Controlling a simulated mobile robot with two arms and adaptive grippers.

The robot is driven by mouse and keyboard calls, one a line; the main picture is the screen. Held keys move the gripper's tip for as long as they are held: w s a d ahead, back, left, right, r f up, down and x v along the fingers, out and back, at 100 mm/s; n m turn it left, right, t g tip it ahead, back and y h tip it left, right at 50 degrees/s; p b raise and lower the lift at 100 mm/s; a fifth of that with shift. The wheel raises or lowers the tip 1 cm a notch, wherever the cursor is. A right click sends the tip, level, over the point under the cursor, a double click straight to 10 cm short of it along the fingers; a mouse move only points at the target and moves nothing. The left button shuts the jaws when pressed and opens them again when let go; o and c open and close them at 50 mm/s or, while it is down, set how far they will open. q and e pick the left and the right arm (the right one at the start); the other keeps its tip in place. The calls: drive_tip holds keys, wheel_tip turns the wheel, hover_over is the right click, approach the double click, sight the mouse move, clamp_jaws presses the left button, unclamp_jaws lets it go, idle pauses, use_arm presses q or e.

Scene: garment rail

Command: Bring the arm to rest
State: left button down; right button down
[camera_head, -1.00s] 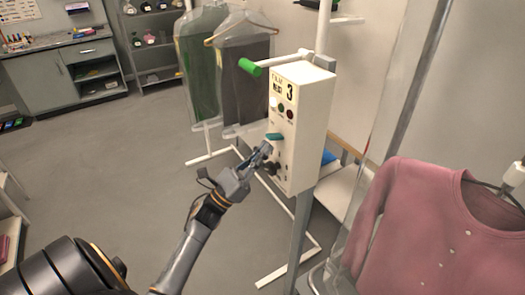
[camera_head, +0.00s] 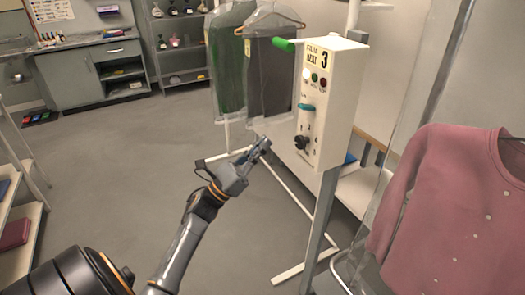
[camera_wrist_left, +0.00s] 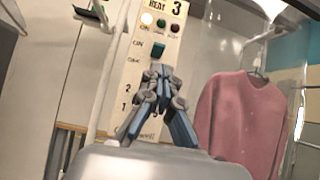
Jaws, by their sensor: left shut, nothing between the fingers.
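My left gripper (camera_head: 259,147) is shut and empty in the head view, in the air to the left of the white control box (camera_head: 330,100). A clear gap shows between its fingertips and the box there. The box carries a teal switch lever (camera_head: 306,107), a dark knob (camera_head: 302,142), small lamps and a "3" label. In the left wrist view the closed fingers (camera_wrist_left: 158,72) stand in front of the box face (camera_wrist_left: 150,45) and hide the knob and part of the lower markings. The white lamp (camera_wrist_left: 147,19) looks lit. My right gripper is not in view.
A pink cardigan (camera_head: 465,200) hangs at the right. Bagged garments (camera_head: 270,75) hang on a rail behind the box. Counter and shelves stand at the back left. The grey floor (camera_head: 130,165) at left is open.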

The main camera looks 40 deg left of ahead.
use_arm(q)
drive_tip(key=shift+w, duration=0.1)
idle(0.4)
drive_tip(key=w+f+n+g+y, duration=0.3)
drive_tip(key=f+n+y, duration=0.6)
drive_tip(key=f+n, duration=0.85)
drive_tip(key=s+d+f+n+g+y, duration=0.1)
drive_tip(key=s+d+f+n+g, duration=0.2)
drive_tip(key=f, duration=1.1)
drive_tip(key=s+f+n+g+y, duration=0.1)
drive_tip(key=s+f+n+g, duration=0.35)
drive_tip(key=f, duration=0.85)
drive_tip(key=s+d+f+n+g, duration=0.3)
drive_tip(key=s+f+n, duration=0.1)
drive_tip(key=s+f, duration=0.45)
drive_tip(key=s+d+f+n+g, duration=0.3)
drive_tip(key=s+f+n, duration=0.1)
drive_tip(key=s+f, duration=0.45)
drive_tip(key=s+d+f+n+g, duration=0.2)
drive_tip(key=s+f+g, duration=0.1)
drive_tip(key=s, duration=0.8)
drive_tip(key=s+d+f+n+g, duration=0.3)
drive_tip(key=s+f, duration=0.2)
drive_tip(key=s, duration=0.5)
drive_tip(key=shift+s+d, duration=0.15)
drive_tip(key=shift+s, duration=0.2)
